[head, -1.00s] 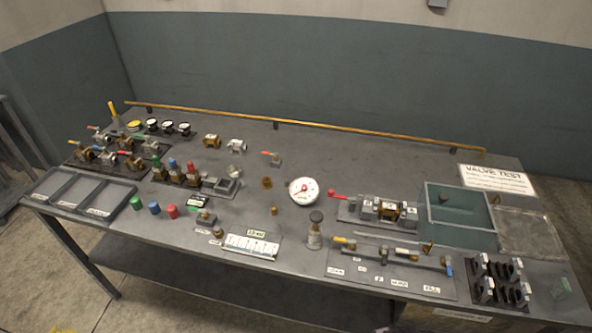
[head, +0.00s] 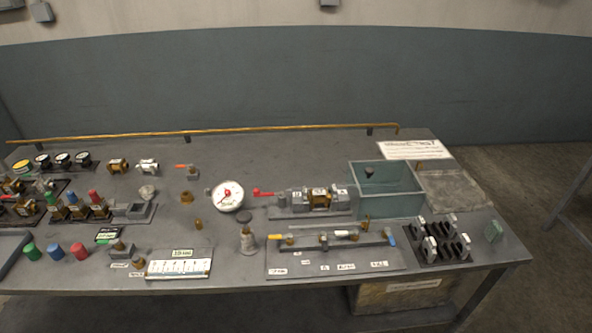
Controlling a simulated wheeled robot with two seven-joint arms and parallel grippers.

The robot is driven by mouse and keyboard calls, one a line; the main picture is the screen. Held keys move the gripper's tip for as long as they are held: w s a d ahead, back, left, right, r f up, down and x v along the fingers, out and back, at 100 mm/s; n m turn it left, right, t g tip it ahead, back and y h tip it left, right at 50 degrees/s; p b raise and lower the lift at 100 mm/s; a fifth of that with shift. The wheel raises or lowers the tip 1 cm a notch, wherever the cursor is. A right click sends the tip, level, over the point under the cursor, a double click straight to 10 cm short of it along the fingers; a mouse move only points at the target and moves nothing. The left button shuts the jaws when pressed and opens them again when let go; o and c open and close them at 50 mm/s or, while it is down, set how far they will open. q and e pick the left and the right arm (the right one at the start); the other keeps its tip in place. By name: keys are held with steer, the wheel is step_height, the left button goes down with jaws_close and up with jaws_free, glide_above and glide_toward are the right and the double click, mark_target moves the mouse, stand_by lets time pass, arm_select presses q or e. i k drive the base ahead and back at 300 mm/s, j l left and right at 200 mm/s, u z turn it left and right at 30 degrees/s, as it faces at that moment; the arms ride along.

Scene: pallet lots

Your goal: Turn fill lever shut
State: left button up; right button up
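The test rig plate (head: 335,262) lies near the front edge of the bench, right of centre. A grey pipe assembly (head: 335,242) runs along it. A blue lever (head: 390,236) is at the right end of the pipe, above a small label (head: 380,265) that seems to read FILL. A yellow-orange lever (head: 283,237) is at the left end. The blue lever is small and slanted; I cannot tell whether its valve is open or shut. Neither of my grippers is in view.
A red-handled valve block (head: 315,200) and a teal bin (head: 385,190) stand behind the plate. A rack of black clips (head: 438,242) is to its right. A brass rail (head: 200,135) runs along the back.

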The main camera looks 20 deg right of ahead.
mark_target(387, 229)
steer(key=z, duration=1.3)
